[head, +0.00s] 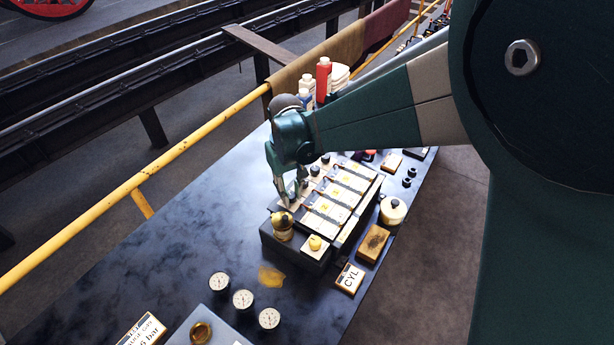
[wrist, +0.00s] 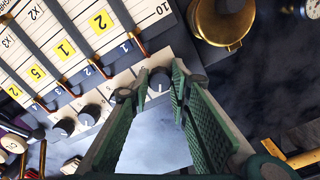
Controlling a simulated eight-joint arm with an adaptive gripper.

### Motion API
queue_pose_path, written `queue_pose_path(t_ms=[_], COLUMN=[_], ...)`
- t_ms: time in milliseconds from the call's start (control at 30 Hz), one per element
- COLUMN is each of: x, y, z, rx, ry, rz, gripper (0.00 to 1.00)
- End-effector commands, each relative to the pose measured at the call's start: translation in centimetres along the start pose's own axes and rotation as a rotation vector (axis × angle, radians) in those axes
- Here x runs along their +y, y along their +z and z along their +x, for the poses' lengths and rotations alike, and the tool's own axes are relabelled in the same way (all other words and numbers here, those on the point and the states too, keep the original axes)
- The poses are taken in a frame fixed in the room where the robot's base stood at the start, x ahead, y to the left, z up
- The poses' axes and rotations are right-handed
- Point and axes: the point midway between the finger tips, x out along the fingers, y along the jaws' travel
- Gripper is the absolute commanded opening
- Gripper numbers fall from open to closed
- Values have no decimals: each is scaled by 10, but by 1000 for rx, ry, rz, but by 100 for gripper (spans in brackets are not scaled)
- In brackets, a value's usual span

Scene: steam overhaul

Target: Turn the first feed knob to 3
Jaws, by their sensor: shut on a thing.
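The lubricator box (head: 322,212) stands on the dark bench in the head view, with a row of black feed knobs along one side. In the wrist view the first feed knob (wrist: 159,79), by the small number 1, sits between the fingertips of my gripper (wrist: 153,85). My gripper is shut on this knob. A pale pointer mark shows on the knob; the dial figures around it are too small or covered to read. In the head view my gripper (head: 287,202) hides this knob. Further knobs, including one (wrist: 63,128), continue to the left in the wrist view.
A yellow rail (head: 170,157) runs behind the bench. The bench left of the box is mostly clear.

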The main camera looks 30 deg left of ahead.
Motion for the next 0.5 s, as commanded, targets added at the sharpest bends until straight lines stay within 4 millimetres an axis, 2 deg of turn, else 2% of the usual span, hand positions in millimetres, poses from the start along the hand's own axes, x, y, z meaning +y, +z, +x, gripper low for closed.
queue_pose_path(t_ms=[200,500], x=[0,0], y=[-1,-1], z=[0,0], rx=[1,1], ry=[-1,-1], rz=[149,250], gripper=[8,8])
